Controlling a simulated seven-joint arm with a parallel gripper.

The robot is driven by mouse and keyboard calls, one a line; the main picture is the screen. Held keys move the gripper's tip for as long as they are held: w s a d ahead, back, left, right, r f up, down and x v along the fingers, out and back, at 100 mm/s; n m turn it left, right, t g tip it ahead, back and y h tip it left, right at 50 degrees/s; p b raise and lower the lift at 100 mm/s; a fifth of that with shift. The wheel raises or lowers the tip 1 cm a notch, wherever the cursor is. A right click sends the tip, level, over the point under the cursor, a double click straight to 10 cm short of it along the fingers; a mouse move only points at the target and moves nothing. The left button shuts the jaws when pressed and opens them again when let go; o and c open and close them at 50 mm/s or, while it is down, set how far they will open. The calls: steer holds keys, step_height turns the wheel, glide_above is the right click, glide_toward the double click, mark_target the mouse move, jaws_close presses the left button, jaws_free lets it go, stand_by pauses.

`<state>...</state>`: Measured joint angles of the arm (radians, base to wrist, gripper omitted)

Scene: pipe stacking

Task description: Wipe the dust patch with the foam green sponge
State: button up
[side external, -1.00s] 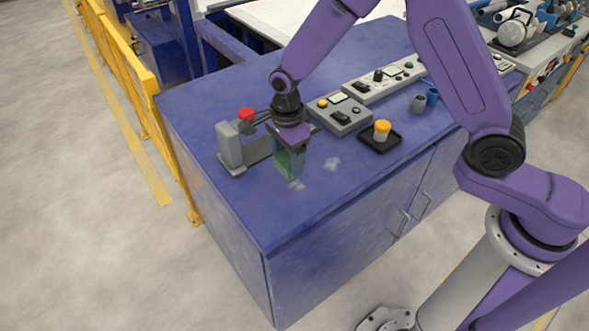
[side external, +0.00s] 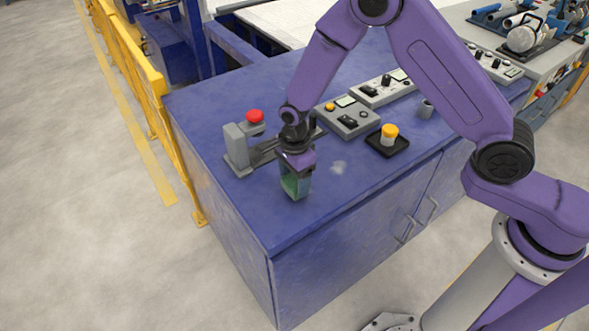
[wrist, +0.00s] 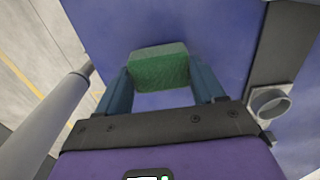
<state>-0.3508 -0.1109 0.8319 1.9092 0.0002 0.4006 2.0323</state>
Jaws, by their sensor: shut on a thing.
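The green foam sponge (side external: 291,185) is held between the fingers of my gripper (side external: 296,188), low at the blue cabinet top near its front edge. In the wrist view the sponge (wrist: 160,68) sits squarely between the two blue fingers of my gripper (wrist: 162,84). I cannot tell for sure whether its underside touches the surface. A pale dust patch (side external: 338,168) lies on the cabinet top just right of my gripper, apart from the sponge. The surface under the sponge is hidden.
A grey stand with a red button (side external: 255,116) is close behind left of my gripper. A grey control box (side external: 347,118) and a black tray (side external: 387,143) with a yellow-topped knob stand behind right. The cabinet's front left top (side external: 265,225) is clear.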

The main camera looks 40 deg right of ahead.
steer(key=shift+f, duration=0.75)
steer(key=shift+d+r, duration=0.1)
steer(key=shift+d, duration=0.7)
steer(key=shift+c, duration=0.4)
steer(key=shift+d, duration=1.3)
steer(key=shift+a, duration=2.2)
steer(key=shift+d+r, duration=0.1)
steer(key=shift+r, duration=3.85)
